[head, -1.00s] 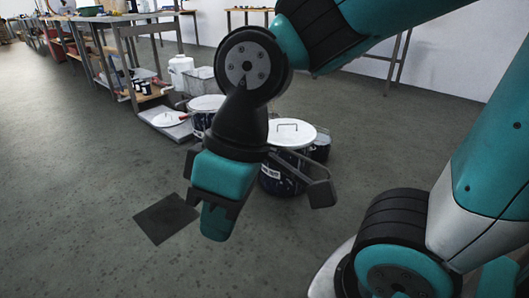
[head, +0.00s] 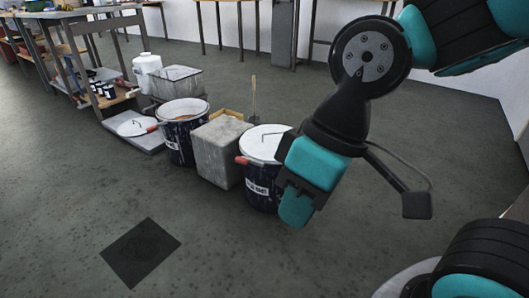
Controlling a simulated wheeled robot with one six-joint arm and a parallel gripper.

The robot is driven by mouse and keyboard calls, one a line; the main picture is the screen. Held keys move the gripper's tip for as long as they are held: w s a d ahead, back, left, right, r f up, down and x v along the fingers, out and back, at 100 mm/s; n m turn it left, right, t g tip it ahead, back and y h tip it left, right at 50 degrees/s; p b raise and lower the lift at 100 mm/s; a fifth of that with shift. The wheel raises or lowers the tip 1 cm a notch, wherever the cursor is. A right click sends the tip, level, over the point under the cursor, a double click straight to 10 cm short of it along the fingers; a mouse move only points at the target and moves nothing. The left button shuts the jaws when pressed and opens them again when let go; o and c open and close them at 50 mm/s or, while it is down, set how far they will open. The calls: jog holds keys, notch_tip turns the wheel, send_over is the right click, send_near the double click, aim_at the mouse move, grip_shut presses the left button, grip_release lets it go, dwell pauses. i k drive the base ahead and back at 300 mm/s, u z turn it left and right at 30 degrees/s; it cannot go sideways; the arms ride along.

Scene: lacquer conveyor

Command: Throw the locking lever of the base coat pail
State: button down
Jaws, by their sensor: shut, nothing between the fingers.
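A dark pail with a white lid (head: 262,145) stands on the floor, partly hidden behind my gripper. Its pale label (head: 257,188) seems to end in "COAT"; the first word is hard to read. A red-tipped lever (head: 242,160) sticks out at its left rim. My gripper (head: 294,208) is shut and empty, pointing down in front of the pail's right side. It overlaps the pail in the picture; I cannot tell whether they touch. A second dark pail (head: 180,150) stands open to the left, with orange-brown contents and a red lever (head: 153,128) at its left.
A grey block (head: 221,150) stands between the pails. A loose white lid (head: 135,127) lies on a low grey slab at left. A white jug (head: 147,68) and a grey bin (head: 178,82) stand behind. A dark square (head: 140,252) marks the floor; the foreground floor is clear.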

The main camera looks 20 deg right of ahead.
aim_at(243, 160)
jog(key=u, duration=0.1)
jog(key=i, duration=0.95)
jog(key=u, duration=0.8)
